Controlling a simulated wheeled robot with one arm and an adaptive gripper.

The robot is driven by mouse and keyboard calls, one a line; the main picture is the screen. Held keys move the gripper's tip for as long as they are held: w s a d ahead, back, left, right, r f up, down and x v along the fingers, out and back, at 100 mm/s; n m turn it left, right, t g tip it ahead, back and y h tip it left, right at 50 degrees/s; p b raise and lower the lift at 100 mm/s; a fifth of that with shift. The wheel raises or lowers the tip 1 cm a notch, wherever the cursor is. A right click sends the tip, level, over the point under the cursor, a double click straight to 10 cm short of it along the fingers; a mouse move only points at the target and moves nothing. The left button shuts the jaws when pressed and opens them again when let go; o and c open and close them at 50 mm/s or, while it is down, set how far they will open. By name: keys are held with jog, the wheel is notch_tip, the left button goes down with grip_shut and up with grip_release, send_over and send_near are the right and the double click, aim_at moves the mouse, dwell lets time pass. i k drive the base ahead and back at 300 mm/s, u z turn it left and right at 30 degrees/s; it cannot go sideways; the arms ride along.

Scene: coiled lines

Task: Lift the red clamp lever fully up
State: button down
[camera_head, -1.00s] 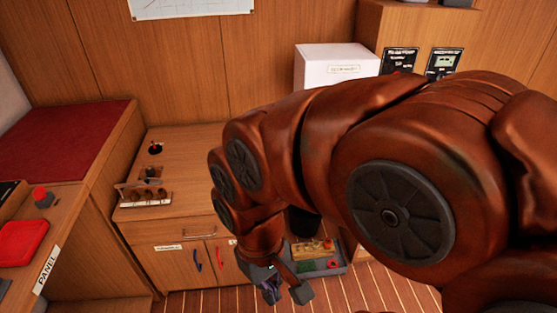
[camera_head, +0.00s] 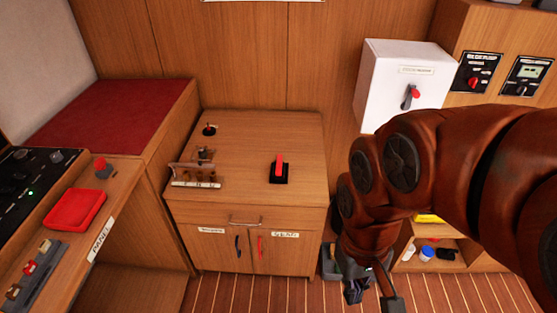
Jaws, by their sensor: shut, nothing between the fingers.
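A red lever (camera_head: 279,165) on a square black base stands on the right part of the wooden cabinet top (camera_head: 240,140). It appears to stand up from its base, but its exact angle is hard to tell. Another red-tipped lever (camera_head: 412,95) sits on the front of the white wall box (camera_head: 380,75). No label marks either as the clamp. My gripper (camera_head: 372,297) hangs low at the right of the cabinet, pointing down. It is shut and empty, apart from both levers. My arm hides part of the area to the right.
A small rack (camera_head: 196,184) and a black fitting (camera_head: 209,129) stand on the cabinet's left side. A red tray (camera_head: 75,209) lies on the panel desk at left. An open shelf (camera_head: 440,262) with small items is at lower right. Floor before the cabinet is clear.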

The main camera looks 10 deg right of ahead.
aim_at(280, 162)
jog(key=k, duration=0.5)
jog(key=u, duration=0.65)
jog(key=i, duration=1.4)
jog(key=z, duration=0.4)
